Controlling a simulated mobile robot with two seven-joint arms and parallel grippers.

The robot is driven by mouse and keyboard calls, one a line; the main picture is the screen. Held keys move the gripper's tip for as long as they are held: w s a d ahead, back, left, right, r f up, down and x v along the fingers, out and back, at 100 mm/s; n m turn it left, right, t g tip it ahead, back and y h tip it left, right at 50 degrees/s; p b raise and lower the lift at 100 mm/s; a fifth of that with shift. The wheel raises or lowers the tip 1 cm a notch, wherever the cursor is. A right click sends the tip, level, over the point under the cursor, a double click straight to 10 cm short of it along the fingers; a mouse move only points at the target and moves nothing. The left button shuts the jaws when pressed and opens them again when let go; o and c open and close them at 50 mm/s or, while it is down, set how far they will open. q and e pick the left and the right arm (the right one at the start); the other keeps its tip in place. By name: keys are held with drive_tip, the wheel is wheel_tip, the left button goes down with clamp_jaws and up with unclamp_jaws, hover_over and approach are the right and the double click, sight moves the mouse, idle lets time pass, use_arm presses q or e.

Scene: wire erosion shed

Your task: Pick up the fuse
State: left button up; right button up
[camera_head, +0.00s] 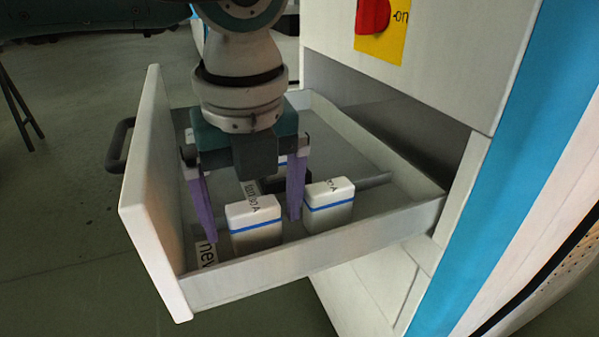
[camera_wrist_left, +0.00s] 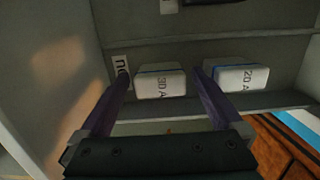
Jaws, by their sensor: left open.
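Two white block-shaped fuses, each with a blue stripe, stand in the near compartment of the open drawer (camera_head: 265,283). The left fuse (camera_head: 256,236) shows between the fingers in the wrist view (camera_wrist_left: 160,84). The right fuse (camera_head: 329,211) stands just outside the right finger and shows at right in the wrist view (camera_wrist_left: 241,79). Their printed ratings are hard to read. My left gripper (camera_head: 252,222) is open, its purple fingers pointing down into the drawer around the left fuse. I cannot tell whether they touch it. My right gripper is not in view.
A divider (camera_wrist_left: 225,37) splits the drawer; another white fuse (camera_wrist_left: 168,6) shows behind it, mostly cut off. A "new" label (camera_head: 206,254) lies beside the left fuse. The drawer's tall front (camera_head: 152,190) with its black handle (camera_head: 119,146) is left, the cabinet (camera_head: 425,60) right.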

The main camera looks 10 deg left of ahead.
use_arm(q)
drive_tip(key=c, duration=1.4)
drive_tip(key=shift+r, duration=0.15)
